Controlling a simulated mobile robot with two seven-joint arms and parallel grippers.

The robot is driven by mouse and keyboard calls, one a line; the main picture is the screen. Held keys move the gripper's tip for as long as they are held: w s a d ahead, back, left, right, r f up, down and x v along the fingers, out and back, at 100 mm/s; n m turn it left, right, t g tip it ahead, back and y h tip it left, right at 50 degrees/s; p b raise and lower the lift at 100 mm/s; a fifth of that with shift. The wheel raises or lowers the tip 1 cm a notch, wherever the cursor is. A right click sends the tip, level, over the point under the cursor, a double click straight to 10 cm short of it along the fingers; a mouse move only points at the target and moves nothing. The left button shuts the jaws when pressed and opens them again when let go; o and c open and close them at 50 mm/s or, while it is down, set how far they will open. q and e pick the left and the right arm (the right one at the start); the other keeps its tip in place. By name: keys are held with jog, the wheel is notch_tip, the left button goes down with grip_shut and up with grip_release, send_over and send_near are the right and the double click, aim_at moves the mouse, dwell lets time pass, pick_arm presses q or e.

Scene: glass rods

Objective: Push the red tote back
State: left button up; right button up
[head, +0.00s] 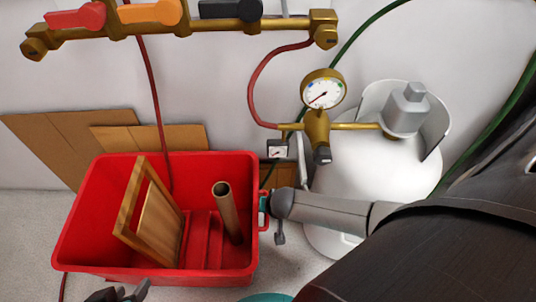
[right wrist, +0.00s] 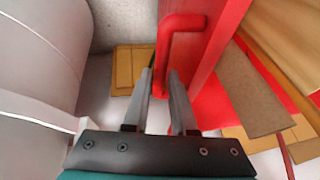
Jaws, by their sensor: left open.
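The red tote (head: 100,210) stands on the floor at the left of the head view, against or close to cardboard by the wall. It holds a wooden frame (head: 128,212) and an upright brown tube (head: 229,212). My right gripper (head: 264,208) is at the tote's right-hand side. In the right wrist view its two fingers (right wrist: 161,75) are apart, with the tote's red handle (right wrist: 182,22) just beyond and between the tips. I see no firm contact. My left gripper (head: 120,294) is open at the bottom edge, in front of the tote, partly cut off.
A white gas cylinder (head: 345,190) stands right of the tote, close to my right arm. A pressure gauge (head: 323,90) and a brass pipe (head: 180,28) with coloured valve handles are above. Flat cardboard (head: 60,135) leans on the wall behind. A red hose hangs behind the tote.

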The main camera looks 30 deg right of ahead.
grip_shut()
dwell(1.0)
